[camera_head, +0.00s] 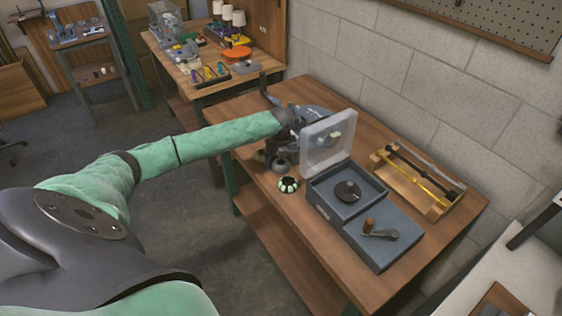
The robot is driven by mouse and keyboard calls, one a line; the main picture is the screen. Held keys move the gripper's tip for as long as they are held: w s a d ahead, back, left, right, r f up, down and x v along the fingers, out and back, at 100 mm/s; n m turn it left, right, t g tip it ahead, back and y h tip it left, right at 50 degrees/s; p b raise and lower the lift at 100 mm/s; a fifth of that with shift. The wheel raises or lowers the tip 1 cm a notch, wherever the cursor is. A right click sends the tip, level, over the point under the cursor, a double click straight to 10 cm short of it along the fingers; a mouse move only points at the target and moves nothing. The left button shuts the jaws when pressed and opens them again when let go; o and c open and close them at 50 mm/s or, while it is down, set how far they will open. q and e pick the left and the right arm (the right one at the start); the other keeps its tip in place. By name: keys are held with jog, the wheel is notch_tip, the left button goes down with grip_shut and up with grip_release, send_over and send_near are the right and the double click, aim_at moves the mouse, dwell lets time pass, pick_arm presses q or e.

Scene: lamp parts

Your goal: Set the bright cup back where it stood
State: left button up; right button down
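My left arm reaches in from the left over the wooden table, and its dark gripper (318,137) is at the table's back left, partly behind a translucent upright lid (328,141). A small pale, bright thing (335,137) shows through the lid by the gripper's end; it may be the bright cup, but I cannot tell whether the fingers hold it. A green-and-white patterned round cup (289,184) stands on the table in front of the box. A grey round piece (280,166) and an olive one (258,156) are below the gripper. My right gripper is not in view.
A blue-grey box (340,190) under the lid holds a dark disc (347,191). Beside it is a blue-grey unit with a crank handle (380,233). A wooden tray (413,183) with rods lies at the right, near the block wall. The front left tabletop is bare.

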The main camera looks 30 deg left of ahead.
pick_arm(q)
jog(key=shift+r, duration=0.45)
notch_tip(320, 180, up, 6)
jog(key=b, duration=0.2)
jog(key=shift+w+f+b, duration=0.1)
jog(key=shift+f+b, duration=0.05)
jog(key=shift+b, duration=0.2)
notch_tip(320, 180, up, 6)
jog(key=shift+f+b, duration=0.15)
jog(key=shift+b, duration=0.55)
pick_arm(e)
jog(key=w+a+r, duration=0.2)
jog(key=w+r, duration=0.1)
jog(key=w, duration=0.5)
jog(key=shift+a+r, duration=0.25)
pick_arm(q)
jog(key=shift+f, duration=0.1)
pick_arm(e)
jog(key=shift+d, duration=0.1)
